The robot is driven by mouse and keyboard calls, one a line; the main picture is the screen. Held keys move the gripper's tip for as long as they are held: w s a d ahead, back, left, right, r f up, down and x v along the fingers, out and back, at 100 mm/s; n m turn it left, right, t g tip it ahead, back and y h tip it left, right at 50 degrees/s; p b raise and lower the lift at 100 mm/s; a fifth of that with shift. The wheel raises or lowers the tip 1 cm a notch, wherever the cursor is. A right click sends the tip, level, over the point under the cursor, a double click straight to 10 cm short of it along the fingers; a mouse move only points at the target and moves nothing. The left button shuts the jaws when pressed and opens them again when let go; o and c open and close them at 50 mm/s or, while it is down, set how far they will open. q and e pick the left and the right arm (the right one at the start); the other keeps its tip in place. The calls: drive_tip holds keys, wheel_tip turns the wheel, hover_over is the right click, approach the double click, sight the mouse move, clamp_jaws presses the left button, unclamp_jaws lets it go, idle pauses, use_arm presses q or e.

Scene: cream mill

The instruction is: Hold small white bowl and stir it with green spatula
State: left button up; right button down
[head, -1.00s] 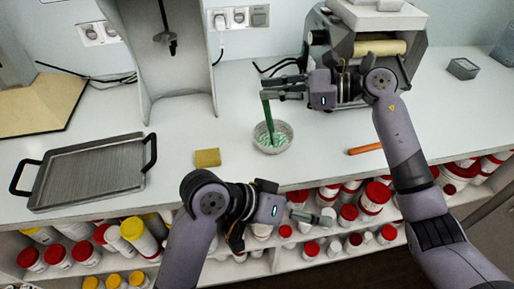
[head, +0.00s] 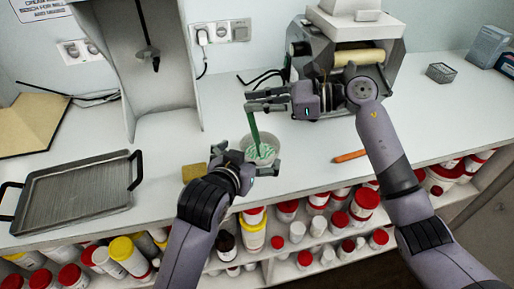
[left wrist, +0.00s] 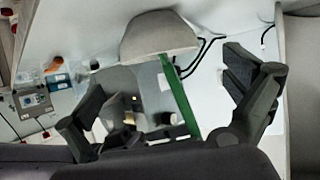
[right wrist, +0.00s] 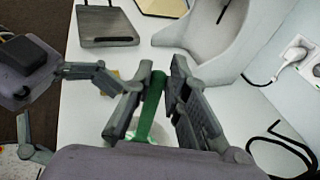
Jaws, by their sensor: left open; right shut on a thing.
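The small white bowl (head: 262,141) stands on the counter with green and white contents. It also shows in the left wrist view (left wrist: 158,36), ahead of the fingers. The green spatula (head: 253,128) stands tilted with its lower end in the bowl; it shows in the right wrist view (right wrist: 150,105). My right gripper (head: 266,99) is shut on the spatula's upper part, above the bowl. My left gripper (head: 250,165) is open at the bowl's near side, its fingers spread to either side. Whether they touch the bowl I cannot tell.
A yellow sponge (head: 193,172) lies left of the bowl, partly behind my left gripper. A grey tray (head: 75,198) is at the left. An orange stick (head: 349,156) lies at the right. A machine (head: 345,60) stands behind. Jars (head: 252,238) fill the shelf below.

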sight(258, 148)
use_arm(q)
drive_tip(key=x, duration=0.8)
drive_tip(key=shift+w+f, duration=0.1)
drive_tip(key=shift+c, duration=0.2)
drive_tip(key=c, duration=1.1)
